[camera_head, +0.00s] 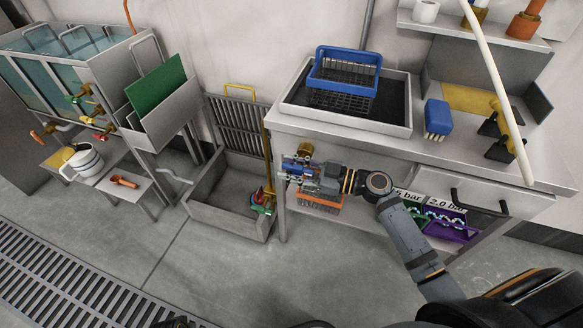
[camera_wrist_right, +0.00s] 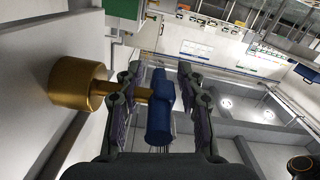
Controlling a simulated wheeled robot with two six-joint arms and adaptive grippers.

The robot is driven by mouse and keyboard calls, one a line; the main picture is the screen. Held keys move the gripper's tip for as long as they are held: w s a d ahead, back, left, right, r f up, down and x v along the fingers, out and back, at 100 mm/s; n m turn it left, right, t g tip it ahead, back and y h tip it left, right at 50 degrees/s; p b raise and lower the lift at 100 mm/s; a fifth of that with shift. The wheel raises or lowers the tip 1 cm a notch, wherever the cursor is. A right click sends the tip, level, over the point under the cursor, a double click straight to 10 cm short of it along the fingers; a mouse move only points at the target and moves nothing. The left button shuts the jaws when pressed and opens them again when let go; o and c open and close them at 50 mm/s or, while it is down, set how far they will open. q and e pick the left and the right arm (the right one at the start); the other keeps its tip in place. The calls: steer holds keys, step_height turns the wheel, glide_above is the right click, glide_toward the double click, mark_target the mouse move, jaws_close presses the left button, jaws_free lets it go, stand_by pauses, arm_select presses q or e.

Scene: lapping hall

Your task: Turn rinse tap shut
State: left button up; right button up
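A tap with a round brass body (camera_wrist_right: 78,83), a thin brass stem and a blue bar handle (camera_wrist_right: 160,108) shows in the right wrist view. The brass body also shows in the head view (camera_head: 305,150), by the bench's front left corner. My right gripper (camera_head: 291,173) is there too. In the wrist view its fingers (camera_wrist_right: 160,112) stand apart on both sides of the blue handle, with gaps visible. The pictures do not label this tap as the rinse tap. My left gripper is not in view.
A bench (camera_head: 440,152) carries a blue basket (camera_head: 345,68) and a blue brush (camera_head: 438,117). Below it are an orange-backed brush (camera_head: 320,201) and a purple bin (camera_head: 450,232). Left are a floor basin (camera_head: 225,218), and tanks with colored taps (camera_head: 85,92). The front floor is clear.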

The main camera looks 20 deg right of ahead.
steer(key=shift+d, duration=0.1)
steer(key=shift+s+d, duration=0.15)
steer(key=shift+d, duration=0.05)
steer(key=v, duration=1.1)
steer(key=shift+d, duration=0.15)
steer(key=shift+s, duration=0.1)
